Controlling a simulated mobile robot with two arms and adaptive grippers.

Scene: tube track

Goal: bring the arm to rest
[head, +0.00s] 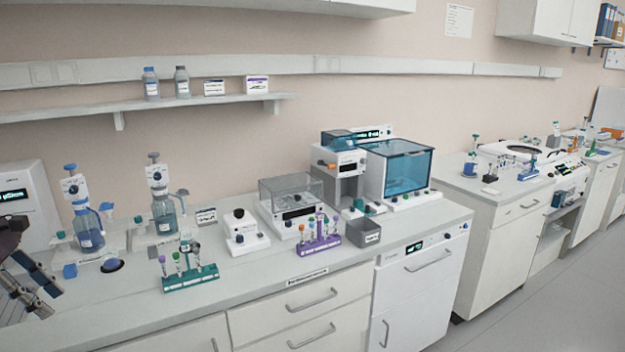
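My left gripper (50,301) shows at the left edge, in front of the bench's left end. Its two dark fingers are apart, with nothing between them. Its arm comes in from the left and is mostly cut off by the frame. The gripper appears clear of the bottles and racks; its exact height over the bench top is hard to tell. My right gripper is not in view.
The bench's front strip is mostly bare. Floor (540,310) is free at right.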

